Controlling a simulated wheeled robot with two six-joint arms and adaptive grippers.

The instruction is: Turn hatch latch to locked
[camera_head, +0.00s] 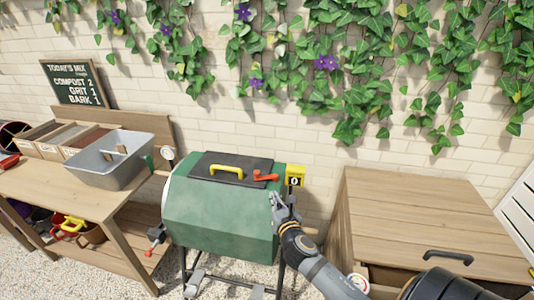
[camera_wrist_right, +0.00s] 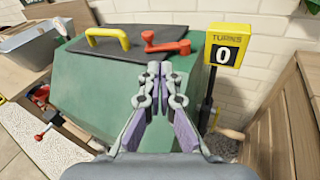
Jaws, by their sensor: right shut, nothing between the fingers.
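A green drum (camera_head: 222,215) stands on a dark metal frame against the wall. Its dark hatch (camera_head: 205,165) on top has a yellow handle (camera_head: 227,170), which also shows in the right wrist view (camera_wrist_right: 107,36). A red latch (camera_head: 265,177) sits at the hatch's right side; in the right wrist view the latch (camera_wrist_right: 166,46) has a bent arm and a knob at its left end. My right gripper (camera_head: 279,198) is shut and empty. It is in front of the drum's right end, just short of the latch and apart from it. My left gripper is out of view.
A yellow turns counter (camera_wrist_right: 229,50) reading 0 stands on a post right of the drum. A wooden bin (camera_head: 420,215) with a dark handle is at right. A bench at left holds a grey tub (camera_head: 108,165) and a compartmented box (camera_head: 60,138).

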